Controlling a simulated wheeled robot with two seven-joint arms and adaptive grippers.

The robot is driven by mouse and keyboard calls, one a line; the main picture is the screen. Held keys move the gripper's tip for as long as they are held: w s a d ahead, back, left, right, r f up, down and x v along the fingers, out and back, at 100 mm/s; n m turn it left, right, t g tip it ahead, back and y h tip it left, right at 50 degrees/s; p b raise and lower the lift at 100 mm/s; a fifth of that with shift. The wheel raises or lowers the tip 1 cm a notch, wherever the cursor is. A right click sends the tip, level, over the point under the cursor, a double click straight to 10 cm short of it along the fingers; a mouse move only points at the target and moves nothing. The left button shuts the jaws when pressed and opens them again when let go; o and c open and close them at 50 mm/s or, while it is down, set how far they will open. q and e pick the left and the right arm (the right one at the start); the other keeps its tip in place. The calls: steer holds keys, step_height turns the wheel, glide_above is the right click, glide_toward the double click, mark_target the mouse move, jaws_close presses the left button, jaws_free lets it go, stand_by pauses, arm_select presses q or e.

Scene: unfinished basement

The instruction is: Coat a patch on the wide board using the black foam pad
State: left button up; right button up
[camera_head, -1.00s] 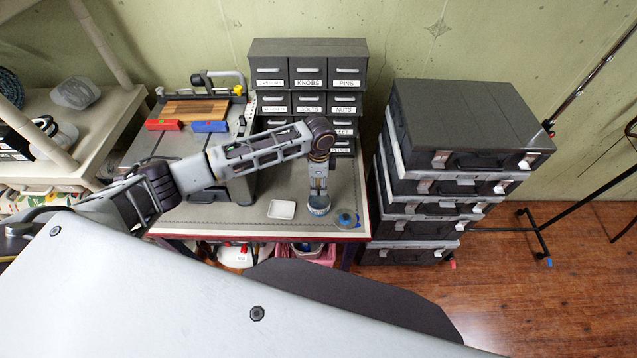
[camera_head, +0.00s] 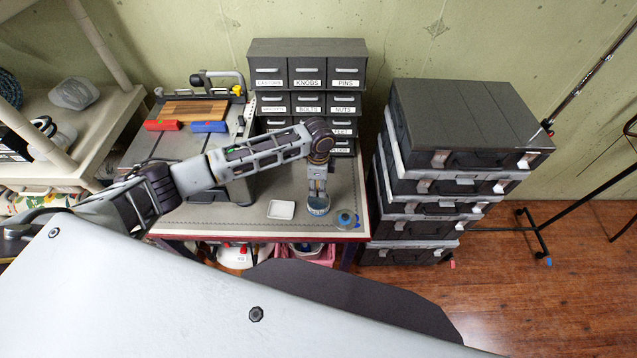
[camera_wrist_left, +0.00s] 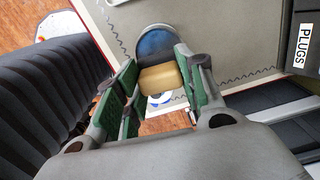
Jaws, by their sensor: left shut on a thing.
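My left gripper (camera_head: 318,190) points down over the front right of the worktable, just above a small round tin (camera_head: 317,206). In the left wrist view the gripper (camera_wrist_left: 160,85) is shut on a tan block (camera_wrist_left: 160,78), which looks like the handle of the foam pad. A striped wooden board (camera_head: 195,109) lies at the back left of the table. My right gripper is out of view.
A white tray (camera_head: 281,209) lies left of the tin, and a small blue-topped jar (camera_head: 346,220) stands right of it. Red (camera_head: 163,125) and blue (camera_head: 209,126) blocks sit before the board. Labelled drawers (camera_head: 308,75) stand behind; stacked cases (camera_head: 470,120) stand right.

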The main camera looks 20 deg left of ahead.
arm_select(q)
steer(key=shift+f, duration=0.7)
steer(key=shift+f+b, duration=1.8)
steer(key=shift+b, duration=0.65)
steer(key=shift+f, duration=0.5)
steer(key=shift+s+f+p, duration=0.2)
steer(key=shift+p, duration=0.1)
stand_by(3.0)
steer(key=shift+r, duration=0.15)
steer(key=shift+w+r+p, duration=0.15)
steer(key=shift+r+p, duration=1.3)
steer(key=shift+p, duration=0.15)
steer(key=shift+r+p, duration=0.8)
steer(key=shift+r, duration=1.25)
